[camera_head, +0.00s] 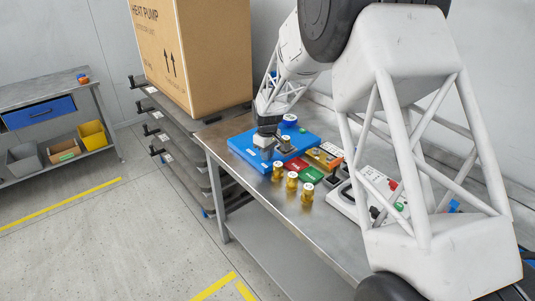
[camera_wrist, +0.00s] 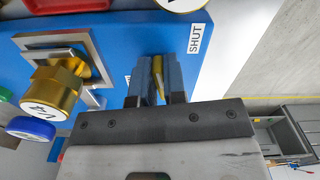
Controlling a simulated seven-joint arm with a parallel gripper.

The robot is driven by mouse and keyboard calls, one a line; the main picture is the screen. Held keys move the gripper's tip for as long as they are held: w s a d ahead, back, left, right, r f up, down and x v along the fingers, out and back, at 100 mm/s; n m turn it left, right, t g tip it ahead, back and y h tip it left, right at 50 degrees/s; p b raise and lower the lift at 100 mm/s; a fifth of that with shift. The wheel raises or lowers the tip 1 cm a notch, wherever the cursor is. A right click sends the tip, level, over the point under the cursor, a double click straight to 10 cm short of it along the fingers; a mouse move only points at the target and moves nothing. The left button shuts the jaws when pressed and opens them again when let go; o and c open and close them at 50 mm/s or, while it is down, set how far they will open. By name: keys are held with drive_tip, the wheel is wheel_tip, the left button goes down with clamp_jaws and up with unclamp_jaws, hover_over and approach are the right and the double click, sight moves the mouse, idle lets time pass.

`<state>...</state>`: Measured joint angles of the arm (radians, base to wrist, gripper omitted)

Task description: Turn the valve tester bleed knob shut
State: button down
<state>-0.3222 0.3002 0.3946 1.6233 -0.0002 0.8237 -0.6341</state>
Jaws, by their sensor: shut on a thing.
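The blue valve tester (camera_head: 244,146) lies on the near left end of the steel bench, and its blue face fills much of the wrist view (camera_wrist: 215,72). A white label reading SHUT (camera_wrist: 195,39) is on that face, just right of my fingers. My gripper (camera_wrist: 155,80) is shut on a thin yellow part, which I take for the bleed knob (camera_wrist: 158,70). The fingers hide most of the knob. A brass fitting (camera_wrist: 55,88) with a marked white end stands on the tester to the left. In the head view my gripper (camera_head: 265,148) is down at the tester, and the knob is hidden.
Several brass fittings (camera_head: 292,181) stand along the front of the steel bench (camera_head: 250,176). Red and green pieces, an orange tray (camera_head: 334,150) and a white station (camera_head: 368,189) lie to the right. A large cardboard box (camera_head: 205,55) stands behind left on a dark rack.

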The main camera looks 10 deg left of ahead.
drive_tip(key=shift+m, duration=1)
drive_tip(key=c, duration=1.2)
unclamp_jaws()
drive_tip(key=shift+r, duration=0.2)
drive_tip(key=shift+r, duration=3.75)
